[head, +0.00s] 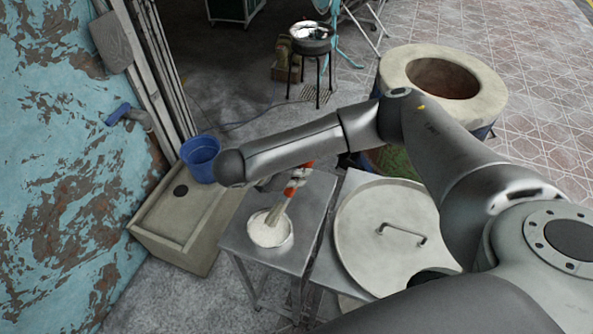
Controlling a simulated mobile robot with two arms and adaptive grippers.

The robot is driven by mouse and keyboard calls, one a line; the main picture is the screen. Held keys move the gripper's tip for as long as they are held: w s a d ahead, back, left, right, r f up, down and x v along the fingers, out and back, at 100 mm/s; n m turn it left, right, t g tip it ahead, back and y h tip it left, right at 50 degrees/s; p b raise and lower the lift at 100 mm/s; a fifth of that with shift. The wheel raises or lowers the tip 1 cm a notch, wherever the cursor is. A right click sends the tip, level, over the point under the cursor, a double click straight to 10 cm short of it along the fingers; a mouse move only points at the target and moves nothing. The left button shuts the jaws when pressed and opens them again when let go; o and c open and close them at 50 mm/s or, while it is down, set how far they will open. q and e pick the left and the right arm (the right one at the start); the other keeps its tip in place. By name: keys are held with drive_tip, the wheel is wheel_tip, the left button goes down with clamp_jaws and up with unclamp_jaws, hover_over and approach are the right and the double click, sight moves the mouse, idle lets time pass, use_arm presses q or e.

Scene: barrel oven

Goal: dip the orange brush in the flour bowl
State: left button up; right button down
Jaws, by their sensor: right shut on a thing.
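The orange brush (289,192) slants down to the left, with its pale lower end over the flour bowl (290,238). The bowl is small, round and white, with white flour in it, and sits on a small metal table (239,238). The brush's lower end overlaps the flour in the picture; I cannot tell whether it touches. My right gripper (286,183) is shut on the brush's handle, above and behind the bowl. It is partly hidden behind my right forearm. My left gripper is out of view.
A large round metal lid (380,215) lies on a table right of the bowl. A stone sink (165,222) with a blue bucket (200,155) stands left. The barrel oven (490,85) is at the back right. A peeling blue wall (60,150) bounds the left.

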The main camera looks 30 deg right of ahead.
drive_tip(key=shift+f, duration=0.75)
idle(0.5)
drive_tip(key=shift+r, duration=0.1)
wheel_tip(320, 180, up, 7)
drive_tip(key=p, duration=0.8)
wheel_tip(320, 180, up, 10)
drive_tip(key=p, duration=0.1)
drive_tip(key=shift+p, duration=0.35)
idle(0.5)
